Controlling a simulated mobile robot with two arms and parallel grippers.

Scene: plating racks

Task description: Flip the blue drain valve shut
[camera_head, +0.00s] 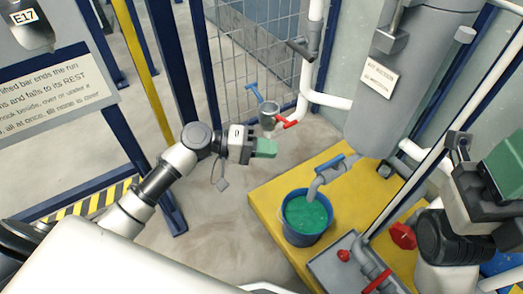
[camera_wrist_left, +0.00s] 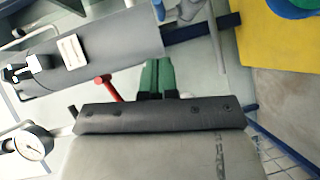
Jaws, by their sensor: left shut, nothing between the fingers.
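The drain valve's blue handle (camera_head: 330,163) lies along the grey drain spout (camera_head: 318,183), which curves down into a blue bucket (camera_head: 306,217) of green liquid. My left gripper (camera_head: 272,148) is shut and empty, up and left of this handle and apart from it. In the left wrist view, its green fingers (camera_wrist_left: 157,76) are pressed together.
A grey tank (camera_head: 392,85) stands behind the yellow platform (camera_head: 268,197). Another blue lever (camera_head: 254,91) and a red lever (camera_head: 287,122) sit by a small funnel near a mesh fence. A red knob (camera_head: 403,235) is at the lower right. Open floor lies left of the platform.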

